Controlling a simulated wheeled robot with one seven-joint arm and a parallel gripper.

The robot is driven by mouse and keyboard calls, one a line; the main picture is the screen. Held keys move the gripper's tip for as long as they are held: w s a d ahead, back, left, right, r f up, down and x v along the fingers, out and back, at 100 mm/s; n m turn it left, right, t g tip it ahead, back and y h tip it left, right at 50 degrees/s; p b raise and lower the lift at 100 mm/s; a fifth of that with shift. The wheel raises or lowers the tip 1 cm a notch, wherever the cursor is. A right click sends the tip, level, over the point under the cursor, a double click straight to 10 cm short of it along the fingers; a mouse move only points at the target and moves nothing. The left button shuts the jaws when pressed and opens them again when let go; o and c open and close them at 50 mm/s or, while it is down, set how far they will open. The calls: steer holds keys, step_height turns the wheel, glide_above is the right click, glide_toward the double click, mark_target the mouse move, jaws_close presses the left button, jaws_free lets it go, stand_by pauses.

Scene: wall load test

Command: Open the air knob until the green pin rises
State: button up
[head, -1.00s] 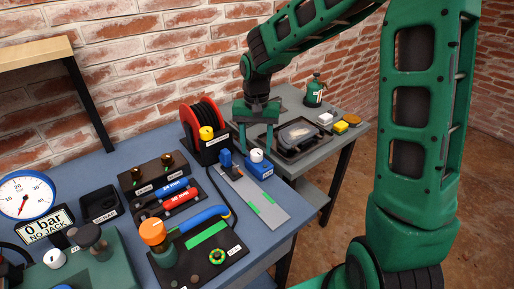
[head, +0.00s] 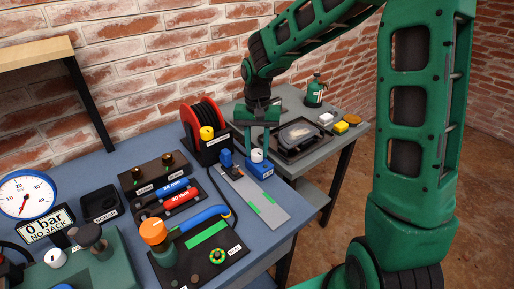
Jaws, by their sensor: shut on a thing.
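A small blue block (head: 262,171) with a label stands on the blue bench near its right end. I cannot make out a raised green pin; the fingers hide part of the block.
A grey plate with green strips (head: 252,198) lies in front of the block. A red hose reel (head: 205,125) stands close on the left. An orange-capped cylinder (head: 154,233) and a gauge (head: 27,194) are further left. A grey side table (head: 346,140) holds a tray.

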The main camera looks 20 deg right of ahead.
steer(key=n, duration=0.4)
steer(key=shift+w+a+n, duration=0.1)
steer(key=shift+n, duration=0.2)
steer(key=n, duration=0.9)
steer(key=shift+r+n, duration=0.1)
steer(key=shift+n, duration=0.2)
steer(key=shift+w+d+n, duration=0.1)
steer(key=shift+d+n, duration=0.1)
steer(key=shift+n, duration=1.1)
steer(key=shift+d, duration=0.1)
steer(key=o, duration=1)
steer(key=shift+o, duration=0.2)
steer(key=shift+a, duration=0.2)
